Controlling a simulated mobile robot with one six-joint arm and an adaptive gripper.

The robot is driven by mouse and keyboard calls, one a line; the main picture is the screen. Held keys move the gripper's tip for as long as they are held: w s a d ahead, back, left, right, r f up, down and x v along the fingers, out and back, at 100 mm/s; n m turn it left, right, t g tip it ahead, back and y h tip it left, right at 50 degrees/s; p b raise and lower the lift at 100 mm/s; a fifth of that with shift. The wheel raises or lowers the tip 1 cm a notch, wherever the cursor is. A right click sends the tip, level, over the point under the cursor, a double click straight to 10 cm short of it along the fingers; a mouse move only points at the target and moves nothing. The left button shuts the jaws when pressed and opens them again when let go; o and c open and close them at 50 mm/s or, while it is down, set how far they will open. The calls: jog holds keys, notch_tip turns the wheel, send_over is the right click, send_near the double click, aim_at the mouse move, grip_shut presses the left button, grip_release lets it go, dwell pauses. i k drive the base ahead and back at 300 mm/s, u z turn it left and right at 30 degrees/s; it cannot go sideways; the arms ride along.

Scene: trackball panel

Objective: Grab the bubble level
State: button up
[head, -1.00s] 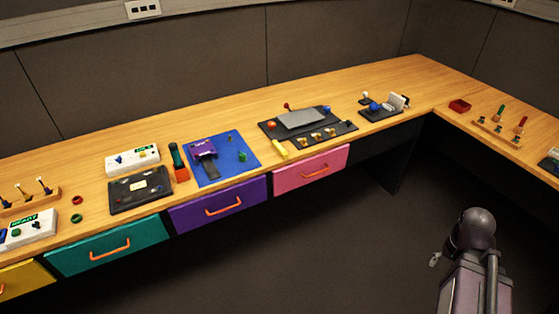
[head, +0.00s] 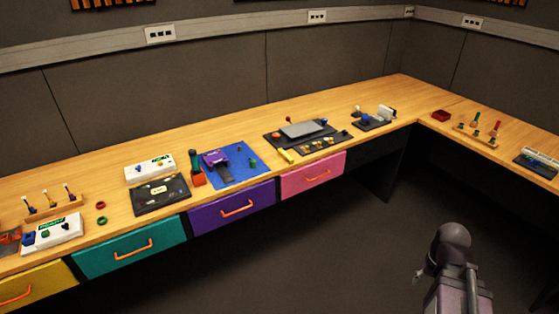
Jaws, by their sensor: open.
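A small yellow bar (head: 286,156), which looks like the bubble level, lies near the front edge of the wooden bench, above the pink drawer. It is beside the left front corner of a dark panel (head: 272,139). It is too small to see a vial on it. Part of my arm stands at the lower right, over the floor and well apart from the bench. My gripper's fingers do not show.
The dark panel carries a grey plate (head: 303,130) and several small knobs. A blue mat (head: 240,176) with a purple device lies to the left. A pink drawer (head: 313,176) and a purple drawer (head: 232,205) are shut below. The floor (head: 340,250) in front is clear.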

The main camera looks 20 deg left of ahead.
aim_at(290, 161)
jog(key=z, duration=0.85)
jog(key=k, duration=0.1)
jog(key=u, duration=2.5)
jog(key=i, duration=1)
jog(key=u, duration=0.1)
jog(key=k, duration=0.45)
